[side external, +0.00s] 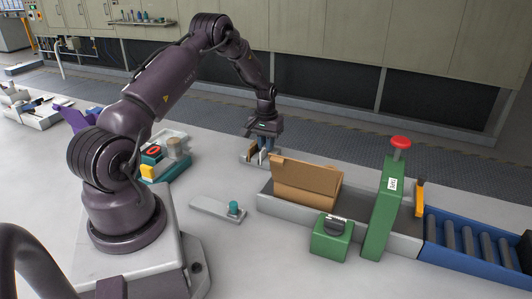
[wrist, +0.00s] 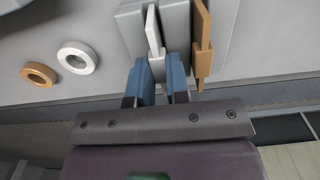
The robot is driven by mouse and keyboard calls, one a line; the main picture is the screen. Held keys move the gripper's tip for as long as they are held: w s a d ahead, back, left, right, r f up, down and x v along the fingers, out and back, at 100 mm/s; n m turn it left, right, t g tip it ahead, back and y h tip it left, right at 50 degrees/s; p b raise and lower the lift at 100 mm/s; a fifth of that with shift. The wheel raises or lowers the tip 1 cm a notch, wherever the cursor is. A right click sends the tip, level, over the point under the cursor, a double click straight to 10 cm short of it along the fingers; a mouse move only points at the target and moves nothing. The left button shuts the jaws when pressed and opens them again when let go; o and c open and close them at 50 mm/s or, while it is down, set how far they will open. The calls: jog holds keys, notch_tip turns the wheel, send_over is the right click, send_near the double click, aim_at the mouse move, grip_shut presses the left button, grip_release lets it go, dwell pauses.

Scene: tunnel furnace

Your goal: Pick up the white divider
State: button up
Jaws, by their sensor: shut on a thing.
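The white divider (wrist: 153,30) is a thin upright plate in the wrist view, standing in a grey holder (wrist: 130,20). Its near end sits between the two blue fingers of my gripper (wrist: 161,75), which is shut on it. In the side external view my gripper (side external: 264,147) points down at the small holder behind the cardboard box, and the white divider (side external: 262,157) shows as a small pale piece by the fingers. A brown divider (wrist: 202,38) stands just right of the white one in the wrist view, apart from the fingers.
A white ring (wrist: 77,47) and a brown ring (wrist: 39,65) lie left of the holder. A cardboard box (side external: 307,182) sits on the conveyor close to my gripper. A green post with a red button (side external: 384,205) stands right of it. Free table lies in front.

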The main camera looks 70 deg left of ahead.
jog(key=shift+r, duration=3.45)
